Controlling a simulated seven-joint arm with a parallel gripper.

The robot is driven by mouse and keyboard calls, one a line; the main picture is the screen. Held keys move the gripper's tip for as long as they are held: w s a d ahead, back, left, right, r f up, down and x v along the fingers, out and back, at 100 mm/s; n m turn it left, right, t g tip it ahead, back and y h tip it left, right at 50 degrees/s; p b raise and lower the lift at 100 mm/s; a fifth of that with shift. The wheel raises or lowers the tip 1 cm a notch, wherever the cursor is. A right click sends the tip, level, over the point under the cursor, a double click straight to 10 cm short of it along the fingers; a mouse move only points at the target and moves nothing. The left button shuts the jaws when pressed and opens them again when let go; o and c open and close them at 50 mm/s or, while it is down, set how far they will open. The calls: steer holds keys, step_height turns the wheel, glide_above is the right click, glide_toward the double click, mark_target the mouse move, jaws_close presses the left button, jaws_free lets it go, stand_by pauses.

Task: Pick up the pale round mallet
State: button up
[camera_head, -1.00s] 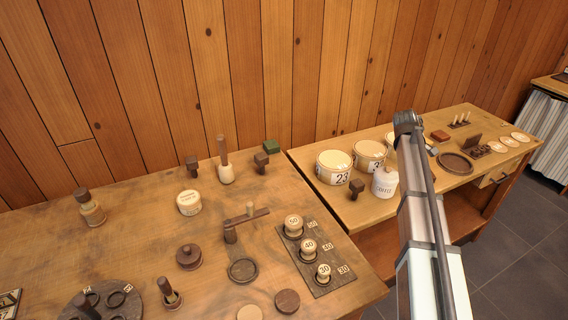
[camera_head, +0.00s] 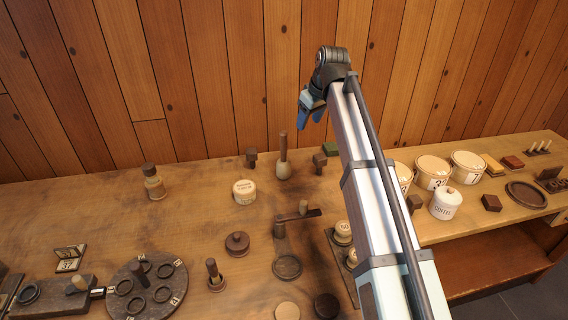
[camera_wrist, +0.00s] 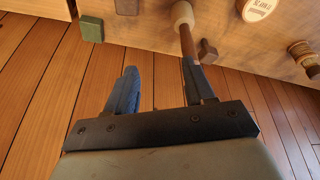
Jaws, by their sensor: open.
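The pale round mallet (camera_head: 283,170) stands head-down on the wooden table near the back wall, its brown handle pointing up. My gripper (camera_head: 309,118) is open and empty, raised above the back of the table and a little right of the mallet. In the wrist view the two blue fingers of my gripper (camera_wrist: 160,85) are apart. I cannot tell how far the handle is from the right finger.
Small dark wooden blocks (camera_head: 251,157) (camera_head: 319,162) stand on both sides of the mallet, with a green block (camera_head: 331,149) behind right. A round pale tin (camera_head: 244,192) is in front left. The plank wall (camera_head: 230,80) is close behind. Lidded tubs (camera_head: 432,172) stand at right.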

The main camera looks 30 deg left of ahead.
mark_target(283, 143)
steer(key=s+a+r, duration=0.1)
steer(key=s+a, duration=0.2)
steer(key=s, duration=0.1)
steer(key=shift+y, duration=0.3)
steer(key=x, duration=1.3)
steer(key=shift+w+a, duration=0.15)
steer(key=shift+a, duration=0.15)
steer(key=shift+c, duration=0.2)
jaws_close()
